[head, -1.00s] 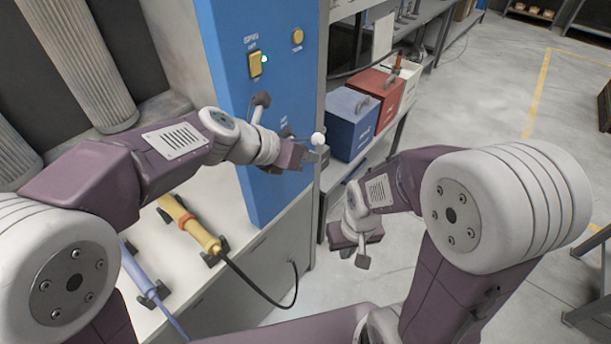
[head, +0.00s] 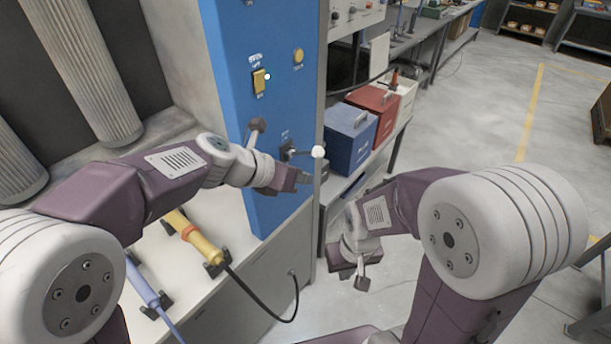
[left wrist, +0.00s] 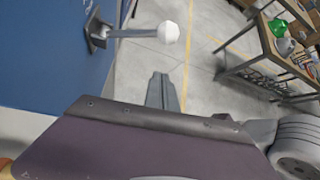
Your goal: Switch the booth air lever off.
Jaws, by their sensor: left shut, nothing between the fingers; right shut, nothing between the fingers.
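The air lever (head: 303,153) is a grey arm with a white ball knob (head: 318,152), on the side of a blue panel (head: 232,40). It sticks out sideways, roughly level, to the right in the head view. In the left wrist view the lever (left wrist: 140,33) also points right, its ball near the top centre. My left gripper (head: 307,180) is shut and empty, just below the ball, with a visible gap in the wrist view. My right gripper (head: 350,276) is shut and empty, low over the floor, away from the panel.
A yellow switch (head: 260,83) with a small light and a round yellow button (head: 298,56) are higher on the panel. Blue (head: 350,133) and red (head: 378,108) boxes stand on a shelf to the right. Yellow (head: 190,236) and blue (head: 143,284) tools lie on the bench below.

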